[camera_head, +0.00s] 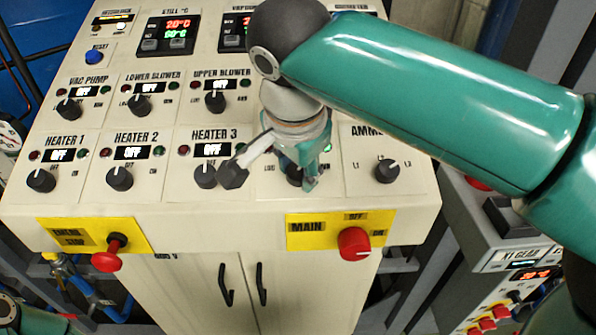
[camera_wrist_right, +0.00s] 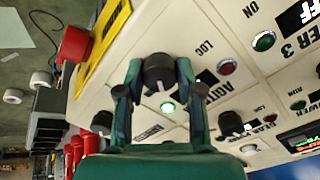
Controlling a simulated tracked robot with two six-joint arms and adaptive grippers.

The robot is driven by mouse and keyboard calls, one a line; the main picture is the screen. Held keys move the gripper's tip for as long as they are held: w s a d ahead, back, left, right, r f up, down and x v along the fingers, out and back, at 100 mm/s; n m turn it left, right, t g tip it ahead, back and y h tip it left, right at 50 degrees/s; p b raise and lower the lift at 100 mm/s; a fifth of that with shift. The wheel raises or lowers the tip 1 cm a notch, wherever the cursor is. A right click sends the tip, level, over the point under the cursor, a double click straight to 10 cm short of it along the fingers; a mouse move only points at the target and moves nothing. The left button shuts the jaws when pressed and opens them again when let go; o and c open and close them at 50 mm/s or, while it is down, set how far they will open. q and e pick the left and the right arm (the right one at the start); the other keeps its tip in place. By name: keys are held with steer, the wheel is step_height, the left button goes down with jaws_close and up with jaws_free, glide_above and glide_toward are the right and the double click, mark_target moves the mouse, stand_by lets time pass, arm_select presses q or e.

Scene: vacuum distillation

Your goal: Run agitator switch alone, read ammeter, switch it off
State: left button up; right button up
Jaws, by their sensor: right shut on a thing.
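My right gripper (camera_head: 290,178) is at the agitator switch, in the lower row right of HEATER 3. In the right wrist view its fingers (camera_wrist_right: 157,90) are closed on both sides of the black agitator knob (camera_wrist_right: 158,70). The agitator label (camera_wrist_right: 195,95) is partly covered by a finger. The agitator's green lamp (camera_wrist_right: 168,107) looks bright and its red lamp (camera_wrist_right: 228,67) looks dull. The ammeter selector knob (camera_head: 387,170) is right of the gripper. Its label (camera_head: 366,130) is partly hidden by my arm, and I see no ammeter reading. My left gripper is not in view.
The red MAIN switch (camera_head: 354,243) sits just below the gripper, and the red emergency stop (camera_head: 107,256) is further left. HEATER 3's knob (camera_head: 205,175) is close on the left. My right arm covers the panel's upper right. Heaters, lower and upper blowers and vacuum pump displays read OFF.

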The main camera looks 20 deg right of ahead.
steer(key=m+b, duration=0.1)
steer(key=m, duration=0.3)
steer(key=shift+m, duration=0.4)
steer(key=shift+d, duration=0.1)
steer(key=o, duration=1.2)
steer(key=shift+c, duration=0.2)
steer(key=v, duration=1.2)
